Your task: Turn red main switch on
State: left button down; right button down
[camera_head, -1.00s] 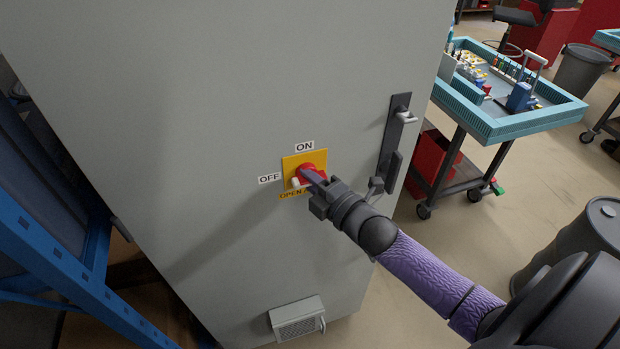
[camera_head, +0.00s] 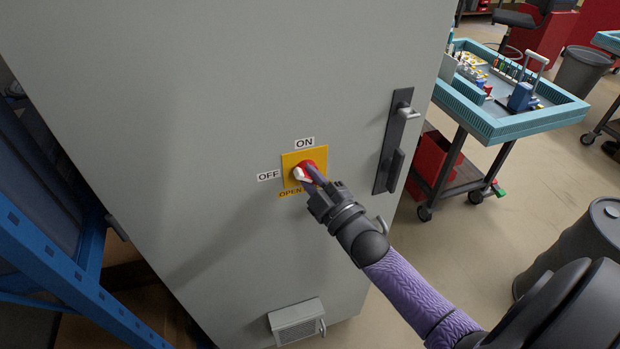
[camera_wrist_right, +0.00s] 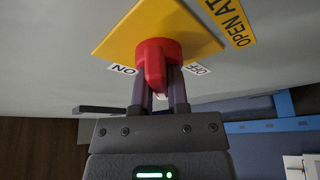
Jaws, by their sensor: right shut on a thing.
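The red main switch (camera_head: 304,169) is a knob on a yellow plate (camera_head: 290,160) on the grey cabinet door. The ON label (camera_head: 305,142) is above the plate, the OFF label (camera_head: 268,176) to its left. A pale pointer mark on the knob points down and left in the head view, away from the ON label. My right gripper (camera_head: 313,175) is shut on the knob. In the right wrist view, its two fingers stand on either side of the red knob (camera_wrist_right: 156,62). My left gripper is not in view.
The grey cabinet (camera_head: 200,90) fills the middle, with a dark door handle (camera_head: 396,140) right of the switch. A vent box (camera_head: 297,322) sits low on the door. A blue rack (camera_head: 50,260) stands at left. A teal-rimmed cart (camera_head: 510,128) and a dark barrel (camera_head: 585,240) are at right.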

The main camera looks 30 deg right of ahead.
jog(key=m+h, duration=0.2)
jog(key=m, duration=0.2)
jog(key=shift+f+m+t, duration=0.1)
jog(key=shift+m+t, duration=0.3)
jog(key=m+h, duration=0.1)
jog(key=m, duration=0.2)
jog(key=m+h, duration=0.2)
jog(key=m, duration=0.1)
jog(key=shift+t+b, duration=0.3)
jog(key=shift+m+h, duration=0.7)
jog(key=shift+m, duration=0.5)
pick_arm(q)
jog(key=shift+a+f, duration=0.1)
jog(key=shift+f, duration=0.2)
pick_arm(e)
jog(key=shift+m+h, duration=0.4)
jog(key=shift+m, duration=0.4)
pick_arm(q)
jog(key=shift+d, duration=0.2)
pick_arm(e)
jog(key=c, duration=0.6)
grip_release()
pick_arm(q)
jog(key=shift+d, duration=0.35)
